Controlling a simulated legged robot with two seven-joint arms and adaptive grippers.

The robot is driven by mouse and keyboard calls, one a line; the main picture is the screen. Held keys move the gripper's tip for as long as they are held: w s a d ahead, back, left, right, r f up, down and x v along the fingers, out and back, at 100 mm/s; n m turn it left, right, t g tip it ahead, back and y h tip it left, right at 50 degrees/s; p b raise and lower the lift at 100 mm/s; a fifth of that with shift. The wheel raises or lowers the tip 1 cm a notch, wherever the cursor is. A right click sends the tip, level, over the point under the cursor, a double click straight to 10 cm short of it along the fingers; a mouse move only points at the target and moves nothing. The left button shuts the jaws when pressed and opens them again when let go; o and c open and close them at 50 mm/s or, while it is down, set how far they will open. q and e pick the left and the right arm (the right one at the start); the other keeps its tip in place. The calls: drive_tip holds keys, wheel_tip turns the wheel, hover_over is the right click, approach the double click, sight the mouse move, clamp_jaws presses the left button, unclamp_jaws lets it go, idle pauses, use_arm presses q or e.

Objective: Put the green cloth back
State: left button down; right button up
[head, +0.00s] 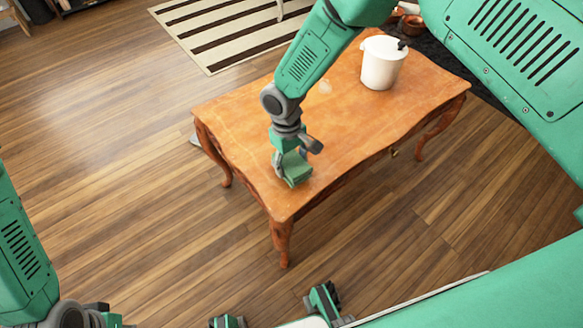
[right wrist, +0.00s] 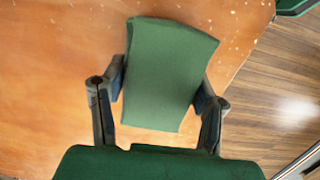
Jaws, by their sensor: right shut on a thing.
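The green cloth (right wrist: 168,75) is a flat, folded-looking rectangular piece between the two dark fingers of my right gripper (right wrist: 163,92). The fingers press on its left and right sides. In the head view my right gripper (head: 292,166) is low at the near left corner of the wooden table (head: 335,125), and the cloth (head: 295,172) shows as a small green block there. I cannot tell whether the cloth touches the tabletop. My left arm is at the lower left of the head view; its gripper is out of the frame.
The middle of the tabletop is clear. A striped rug (head: 225,30) lies beyond the table. Open wooden floor (head: 110,130) surrounds the table's left and near sides.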

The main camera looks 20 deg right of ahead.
sight(289, 156)
drive_tip(key=shift+d+f, duration=0.15)
drive_tip(key=shift+f, duration=0.7)
drive_tip(key=shift+f, duration=0.1)
drive_tip(key=o, duration=1.1)
drive_tip(key=r+p, duration=0.1)
drive_tip(key=r, duration=0.3)
drive_tip(key=w+r+p, duration=0.1)
drive_tip(key=r, duration=0.3)
drive_tip(key=r+p, duration=0.1)
drive_tip(key=r, duration=0.3)
drive_tip(key=shift+w+a+r, duration=0.1)
drive_tip(key=shift+w+a, duration=0.1)
drive_tip(key=shift+a, duration=0.15)
drive_tip(key=shift+s, duration=0.1)
